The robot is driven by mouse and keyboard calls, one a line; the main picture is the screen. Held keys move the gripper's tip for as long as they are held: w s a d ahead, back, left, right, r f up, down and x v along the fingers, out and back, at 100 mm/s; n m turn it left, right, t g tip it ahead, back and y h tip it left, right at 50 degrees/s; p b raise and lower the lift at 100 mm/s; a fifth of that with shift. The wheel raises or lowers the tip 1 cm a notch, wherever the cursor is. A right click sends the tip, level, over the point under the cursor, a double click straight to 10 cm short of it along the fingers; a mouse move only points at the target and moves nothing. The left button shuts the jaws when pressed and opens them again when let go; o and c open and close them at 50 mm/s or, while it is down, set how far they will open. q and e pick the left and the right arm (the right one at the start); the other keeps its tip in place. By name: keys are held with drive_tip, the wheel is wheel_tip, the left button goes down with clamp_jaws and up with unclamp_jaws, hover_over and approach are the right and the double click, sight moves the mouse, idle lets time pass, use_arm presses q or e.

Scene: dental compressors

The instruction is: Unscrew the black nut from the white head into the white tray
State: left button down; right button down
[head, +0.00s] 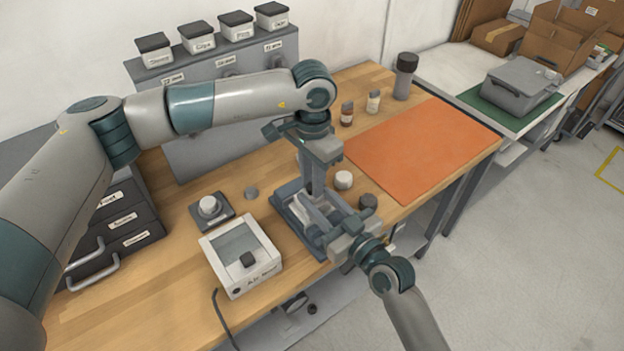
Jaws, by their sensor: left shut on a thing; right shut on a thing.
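My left gripper (312,193) points straight down over a blue-grey fixture (284,231) at the bench's middle. My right gripper (318,213) reaches in from the lower right, low at the same fixture, its fingers close to the left one's. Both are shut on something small. A pale part (301,203), perhaps the white head, shows between the fingers; most of it is hidden. I cannot make out the black nut there. A white box (264,280), perhaps the white tray, stands left of the fixture, with a grey top area and a small black block (247,260).
A white round piece on a grey plate (209,206), a grey knob (251,192), a white cap (343,180) and a dark cap (368,201) stand close around. An orange mat (425,150) lies clear at right. Drawers (125,220) stand left; a grey cabinet (210,135) stands behind.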

use_arm(q)
drive_tip(key=n, duration=0.2)
drive_tip(key=shift+n, duration=0.4)
drive_tip(key=c, duration=1.5)
unclamp_jaws()
drive_tip(key=shift+c, duration=0.2)
drive_tip(key=shift+r, duration=2.3)
drive_tip(key=shift+c, duration=0.2)
